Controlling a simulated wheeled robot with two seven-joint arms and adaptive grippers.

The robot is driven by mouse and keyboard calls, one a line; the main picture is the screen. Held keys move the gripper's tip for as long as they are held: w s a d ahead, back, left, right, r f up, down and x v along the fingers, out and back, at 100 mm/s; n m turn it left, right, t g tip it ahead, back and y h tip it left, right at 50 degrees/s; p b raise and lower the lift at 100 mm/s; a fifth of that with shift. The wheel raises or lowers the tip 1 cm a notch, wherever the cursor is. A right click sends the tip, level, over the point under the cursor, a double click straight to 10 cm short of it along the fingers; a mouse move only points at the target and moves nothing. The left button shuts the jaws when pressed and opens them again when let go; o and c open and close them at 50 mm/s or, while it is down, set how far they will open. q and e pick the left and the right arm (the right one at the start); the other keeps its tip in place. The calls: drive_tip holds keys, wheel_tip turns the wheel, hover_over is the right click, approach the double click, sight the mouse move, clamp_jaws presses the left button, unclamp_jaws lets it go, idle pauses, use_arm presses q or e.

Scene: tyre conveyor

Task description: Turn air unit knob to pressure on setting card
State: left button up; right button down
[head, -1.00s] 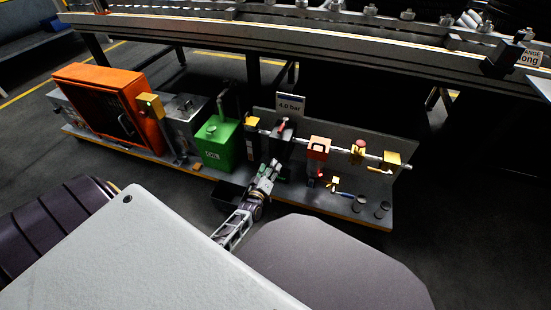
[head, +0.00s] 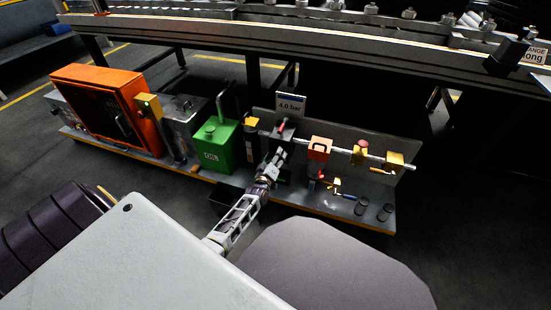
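The setting card (head: 290,104) stands at the back of the air unit's panel (head: 345,137) and appears to read 4.0 bar. Below it is a dark block with a small red part (head: 282,126) on top, which may be the knob. My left gripper (head: 279,152) is just in front of this block and partly hides it. Its fingers are small and overlap the dark block, so their opening and any contact are unclear. My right gripper is not in view.
A green box (head: 217,145) and an orange cabinet (head: 108,108) stand to the left. Orange and yellow fittings (head: 319,148) sit on a pipe to the right. Small dark cylinders (head: 362,205) stand on the base plate's right end. The conveyor (head: 330,35) runs overhead behind.

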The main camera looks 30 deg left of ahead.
use_arm(q)
drive_tip(key=c, duration=1)
drive_tip(key=shift+c, duration=0.2)
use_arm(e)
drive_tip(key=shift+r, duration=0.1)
